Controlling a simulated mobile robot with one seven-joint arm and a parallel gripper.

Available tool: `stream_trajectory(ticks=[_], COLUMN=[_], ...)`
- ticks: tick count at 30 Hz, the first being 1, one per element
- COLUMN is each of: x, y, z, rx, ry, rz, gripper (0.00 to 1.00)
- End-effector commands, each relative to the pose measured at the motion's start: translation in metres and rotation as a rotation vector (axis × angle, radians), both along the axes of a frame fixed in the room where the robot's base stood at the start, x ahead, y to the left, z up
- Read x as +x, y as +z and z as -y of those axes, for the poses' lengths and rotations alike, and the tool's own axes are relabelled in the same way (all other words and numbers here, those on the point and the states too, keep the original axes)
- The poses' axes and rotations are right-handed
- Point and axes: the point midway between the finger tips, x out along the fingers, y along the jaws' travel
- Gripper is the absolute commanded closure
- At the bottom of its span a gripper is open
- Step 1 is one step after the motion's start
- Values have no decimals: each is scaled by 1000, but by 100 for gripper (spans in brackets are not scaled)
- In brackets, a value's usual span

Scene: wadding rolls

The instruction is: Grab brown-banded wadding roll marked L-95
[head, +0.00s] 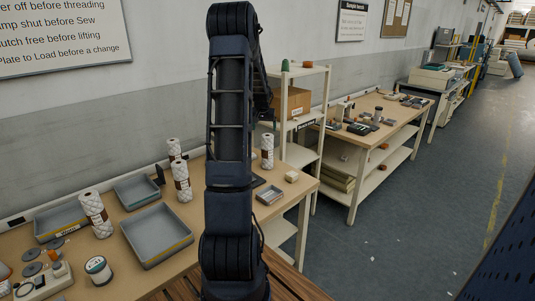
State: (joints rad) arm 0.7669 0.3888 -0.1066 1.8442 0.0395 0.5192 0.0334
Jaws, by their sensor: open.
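Several white quilted wadding rolls stand upright on the wooden table. One roll (95,213) is at the left between grey trays, with a brown band low on it. A second roll (181,181) with a dark brown band is nearer the middle. A fourth roll (267,150) stands to the right of my arm, also with a brownish mark. All markings are too small to read, so I cannot tell which is L-95. My raised arm fills the middle of the view; my gripper does not show.
Grey trays (157,257) sit on the left, with a white-labelled spool (98,270) and dark discs nearby. A small tray (269,196) and a pale block (291,176) are at the right end.

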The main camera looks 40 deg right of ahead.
Motion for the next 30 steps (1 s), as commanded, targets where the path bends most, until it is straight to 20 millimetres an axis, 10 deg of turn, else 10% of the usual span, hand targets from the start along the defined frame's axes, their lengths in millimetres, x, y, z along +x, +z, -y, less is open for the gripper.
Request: stream_trajectory(ticks=[30], x=[16], y=[-93], z=[37], rx=[-2], ry=[-23], rz=[-4], gripper=[13])
